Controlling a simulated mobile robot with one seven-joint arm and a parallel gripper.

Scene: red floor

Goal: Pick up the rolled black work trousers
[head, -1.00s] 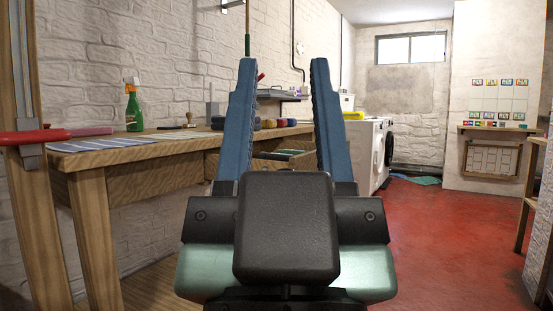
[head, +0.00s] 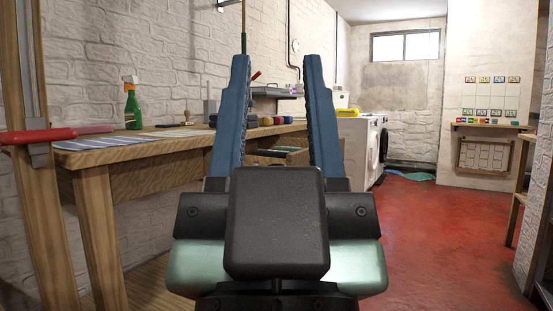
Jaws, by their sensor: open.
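My gripper (head: 277,58) points away from me in the middle of the head view, with its two blue fingers upright and wide apart. It is open, and nothing shows held between the fingers. I cannot make out the rolled black work trousers for sure.
A red-handled clamp (head: 38,136) is on the near post. White washing machines (head: 362,145) stand farther back. The red floor (head: 430,225) to the right is open.

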